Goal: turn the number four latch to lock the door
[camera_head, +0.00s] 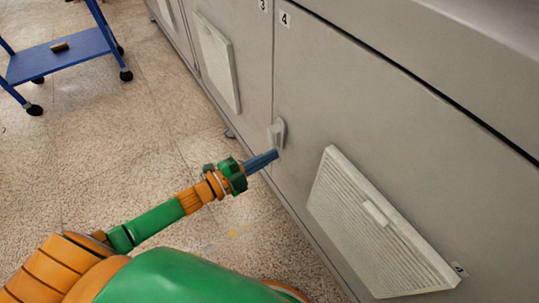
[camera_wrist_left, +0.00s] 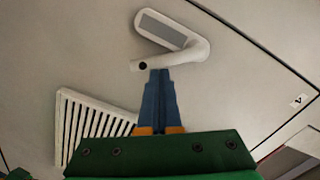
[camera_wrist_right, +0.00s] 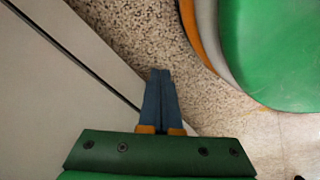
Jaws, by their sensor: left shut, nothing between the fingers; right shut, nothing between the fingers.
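The number four latch (camera_head: 278,132) is a small grey handle on the left edge of the grey door (camera_head: 345,110) marked with a 4 label (camera_head: 285,18). In the left wrist view the latch (camera_wrist_left: 170,61) shows a bent lever on a rounded plate. My left gripper (camera_head: 276,154) is shut and empty, its blue fingertips just below the latch. In the left wrist view its fingertips (camera_wrist_left: 160,71) are close to the lever; I cannot tell whether they touch it. My right gripper (camera_wrist_right: 160,72) is shut and empty, over the speckled floor beside a grey panel.
A white louvred vent (camera_head: 375,225) sits on the number four door, right of the latch. Another vent (camera_head: 218,62) is on the door marked 3. A blue wheeled cart (camera_head: 60,52) stands at the upper left. The floor between cart and cabinet is clear.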

